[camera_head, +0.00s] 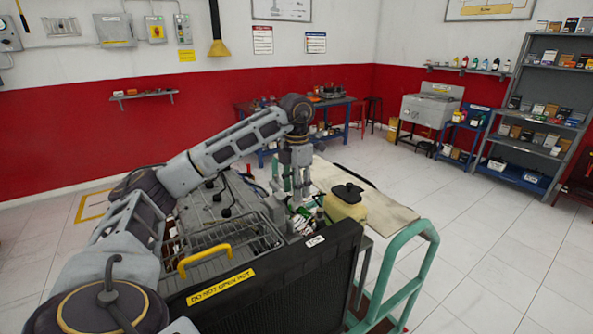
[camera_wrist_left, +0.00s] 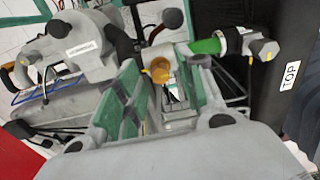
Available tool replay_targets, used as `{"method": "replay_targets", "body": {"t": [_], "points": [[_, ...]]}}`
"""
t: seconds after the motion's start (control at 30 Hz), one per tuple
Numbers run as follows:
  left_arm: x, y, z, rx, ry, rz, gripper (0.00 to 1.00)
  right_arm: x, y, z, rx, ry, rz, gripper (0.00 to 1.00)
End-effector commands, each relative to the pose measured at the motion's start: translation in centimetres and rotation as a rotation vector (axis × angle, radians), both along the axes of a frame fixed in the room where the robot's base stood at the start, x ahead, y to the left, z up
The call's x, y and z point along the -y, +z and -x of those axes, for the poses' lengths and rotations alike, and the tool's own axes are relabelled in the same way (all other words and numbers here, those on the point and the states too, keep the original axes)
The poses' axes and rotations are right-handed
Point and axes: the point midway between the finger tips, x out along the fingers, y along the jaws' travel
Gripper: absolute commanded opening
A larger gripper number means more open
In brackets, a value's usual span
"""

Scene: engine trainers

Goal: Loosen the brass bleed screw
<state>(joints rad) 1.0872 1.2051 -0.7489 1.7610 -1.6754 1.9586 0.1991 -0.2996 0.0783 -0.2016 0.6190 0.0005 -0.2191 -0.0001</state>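The brass bleed screw (camera_wrist_left: 158,70) shows as a small gold-coloured round piece in the left wrist view, on a pale housing beside a green hose. In the head view I cannot make it out behind the gripper and engine parts. My left gripper (camera_head: 297,192) points down over the engine near the radiator's back corner. In the left wrist view, the left gripper (camera_wrist_left: 160,88) has its two green-padded fingers apart, with the brass screw seen between their far ends. I cannot tell if either finger touches it. My right gripper is not in view.
The black radiator (camera_head: 300,285) stands in front of the engine. A pale yellow tank (camera_head: 346,207) with a black cap stands right of the gripper. A teal trolley handle (camera_head: 410,265) rises at the right. Open floor (camera_head: 490,270) lies beyond it.

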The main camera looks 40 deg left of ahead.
Motion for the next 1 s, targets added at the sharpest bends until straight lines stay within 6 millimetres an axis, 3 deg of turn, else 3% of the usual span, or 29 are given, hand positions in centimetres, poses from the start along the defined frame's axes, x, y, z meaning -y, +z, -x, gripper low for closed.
{"method": "replay_targets", "body": {"t": [0.47,1.0], "points": [[0.0,3.1,-0.1,0.003,0.000,0.001,0.38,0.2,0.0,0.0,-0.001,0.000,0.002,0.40],[0.0,5.0,-0.1,0.002,-0.001,0.000,0.38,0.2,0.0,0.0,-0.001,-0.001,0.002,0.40]]}}
